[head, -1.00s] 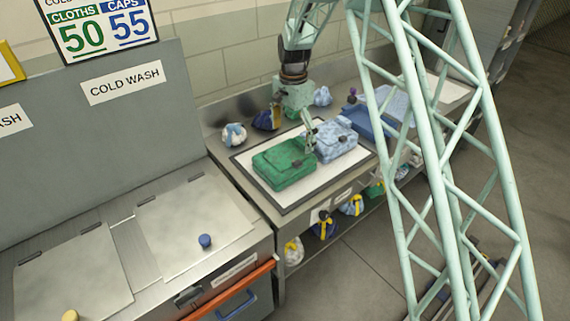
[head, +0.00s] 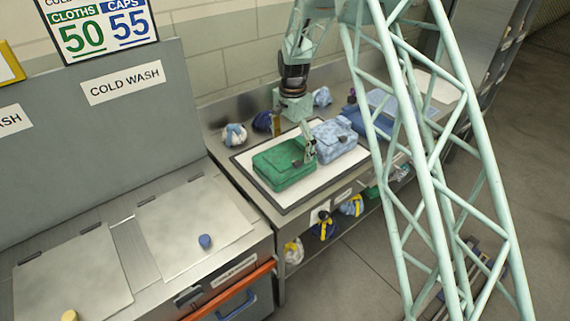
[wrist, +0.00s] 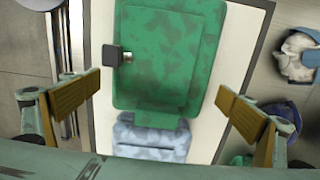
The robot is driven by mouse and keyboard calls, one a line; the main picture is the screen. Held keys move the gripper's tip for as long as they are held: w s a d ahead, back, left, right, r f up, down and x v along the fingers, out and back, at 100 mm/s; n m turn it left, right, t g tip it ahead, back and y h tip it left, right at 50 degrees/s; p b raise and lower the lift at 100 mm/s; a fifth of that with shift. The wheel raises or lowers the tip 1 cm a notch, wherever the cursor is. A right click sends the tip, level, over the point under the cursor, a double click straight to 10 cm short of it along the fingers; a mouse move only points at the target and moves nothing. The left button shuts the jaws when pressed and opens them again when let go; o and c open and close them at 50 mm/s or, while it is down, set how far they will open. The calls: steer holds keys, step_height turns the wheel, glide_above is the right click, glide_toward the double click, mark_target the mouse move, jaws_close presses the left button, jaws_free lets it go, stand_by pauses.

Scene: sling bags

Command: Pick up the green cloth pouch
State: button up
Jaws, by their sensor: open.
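The green cloth pouch (head: 283,166) lies flat on a white board with a dark rim (head: 285,203), and has a dark clasp on its flap. In the wrist view the green pouch (wrist: 165,60) lies ahead, between the lines of my two fingers. My gripper (head: 292,132) is open and empty, at the back-right end of the green pouch, near the blue pouch. In the wrist view my gripper (wrist: 160,103) has its finger pads wide apart, one on each side, clear of the pouch. I cannot tell its exact height above the pouch.
A pale blue mottled pouch (head: 334,140) lies right beside the green one on the board. Several tied bundles, one white and blue (head: 235,134), stand behind the board. Yellow-tied bundles (head: 324,228) lie on the shelf below. A steel wash unit (head: 190,225) stands at left.

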steer(key=shift+f, duration=2.1)
steer(key=c, duration=0.6)
steer(key=shift+c, duration=0.2)
steer(key=shift+r, duration=0.25)
steer(key=shift+r, duration=1.65)
steer(key=s+r, duration=0.1)
steer(key=s, duration=1.5)
steer(key=shift+a+r, duration=0.15)
steer(key=shift+a, duration=0.25)
